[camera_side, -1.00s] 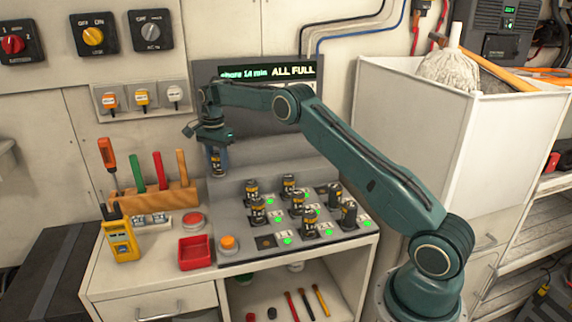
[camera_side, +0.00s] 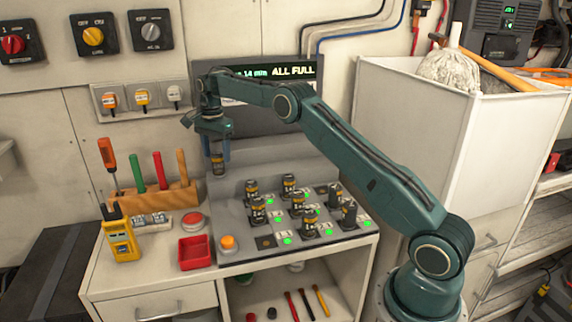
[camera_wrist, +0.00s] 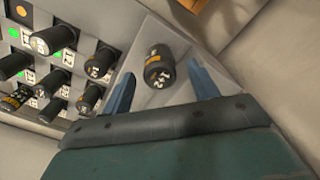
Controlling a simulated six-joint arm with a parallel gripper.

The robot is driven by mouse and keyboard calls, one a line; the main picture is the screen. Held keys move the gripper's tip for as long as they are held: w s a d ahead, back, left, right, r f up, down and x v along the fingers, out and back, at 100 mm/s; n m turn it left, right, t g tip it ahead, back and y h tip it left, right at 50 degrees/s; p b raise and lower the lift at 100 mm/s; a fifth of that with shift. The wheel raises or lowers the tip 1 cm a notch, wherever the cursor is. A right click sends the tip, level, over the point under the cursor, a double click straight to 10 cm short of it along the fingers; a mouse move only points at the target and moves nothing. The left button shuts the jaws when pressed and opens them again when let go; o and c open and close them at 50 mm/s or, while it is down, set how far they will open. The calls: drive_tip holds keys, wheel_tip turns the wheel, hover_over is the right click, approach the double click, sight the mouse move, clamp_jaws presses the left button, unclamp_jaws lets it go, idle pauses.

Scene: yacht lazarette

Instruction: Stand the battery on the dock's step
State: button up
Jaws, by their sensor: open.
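The battery (camera_side: 217,164), dark with a yellow-brown band, stands upright on the dock's step (camera_side: 240,166), at its left end. It also shows in the wrist view (camera_wrist: 158,66), with a gap to the finger on each side. My gripper (camera_side: 217,155) is open above and around the battery's upper end; both blue fingers show in the wrist view (camera_wrist: 161,72). The dock's lower sloped panel (camera_side: 262,256) holds several similar batteries (camera_side: 289,186) beside green lights. The dock's screen (camera_side: 285,72) reads "ALL FULL".
A wooden tool rack (camera_side: 150,202), a red button (camera_side: 192,221) and a red tray (camera_side: 195,252) stand left of the dock. An orange button (camera_side: 228,243) is at the panel's front left. A yellow meter (camera_side: 121,240) stands on the bench.

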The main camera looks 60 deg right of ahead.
drive_tip(key=shift+r, duration=2.2)
drive_tip(key=shift+s+r, duration=0.1)
drive_tip(key=shift+s+a+r, duration=0.1)
drive_tip(key=shift+a+r, duration=0.1)
drive_tip(key=shift+r, duration=0.25)
drive_tip(key=s+a+r+n+t, duration=0.1)
drive_tip(key=s+a+r+n, duration=0.45)
drive_tip(key=s+r, duration=0.3)
drive_tip(key=s+a+r+n+t, duration=0.2)
drive_tip(key=s+a+r+n, duration=0.2)
drive_tip(key=s+a+r, duration=0.35)
drive_tip(key=s+a+f+n+t, duration=0.1)
drive_tip(key=s+f+n, duration=0.1)
drive_tip(key=s, duration=0.7)
drive_tip(key=s+a+f+n, duration=0.1)
drive_tip(key=s+f+n, duration=0.2)
drive_tip(key=s, duration=0.6)
drive_tip(key=s+a+f+n+t, duration=0.1)
drive_tip(key=s+a+f+n, duration=0.1)
drive_tip(key=s, duration=0.7)
drive_tip(key=shift+s+f+n+t, duration=0.3)
drive_tip(key=shift+f+n, duration=0.45)
drive_tip(key=shift+f, duration=0.1)
